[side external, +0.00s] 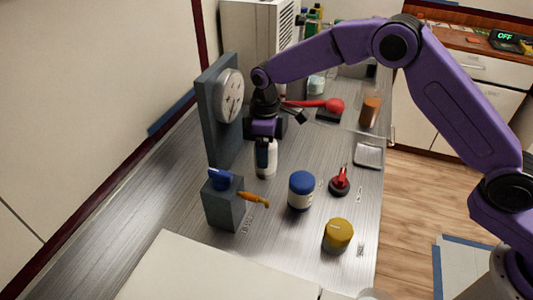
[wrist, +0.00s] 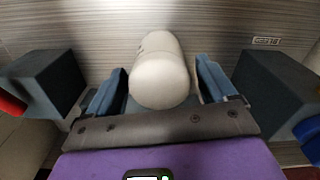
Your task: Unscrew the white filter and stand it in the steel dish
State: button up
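The white filter (side external: 266,160) is a plain white cylinder on the steel bench, between a grey panel and a blue-lidded jar in the side view. What it is fixed to is hidden. In the wrist view the white filter (wrist: 160,80) lies between my two blue-grey fingers, with a narrow gap on each side. My gripper (side external: 263,152) is open around it; it also shows in the wrist view (wrist: 162,68). A flat, pale metallic square dish (side external: 368,155) near the bench's right edge may be the steel dish.
A dark block (side external: 223,203) with a blue handle and orange lever stands in front. Nearby are a blue-lidded jar (side external: 301,190), a yellow-lidded jar (side external: 337,235) and a red-topped item (side external: 340,181). A grey panel with a round gauge (side external: 229,96) stands behind left.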

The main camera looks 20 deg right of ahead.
jog(key=m, duration=0.8)
jog(key=shift+m, duration=0.4)
jog(key=m, duration=0.4)
jog(key=shift+m, duration=0.3)
jog(key=m, duration=0.5)
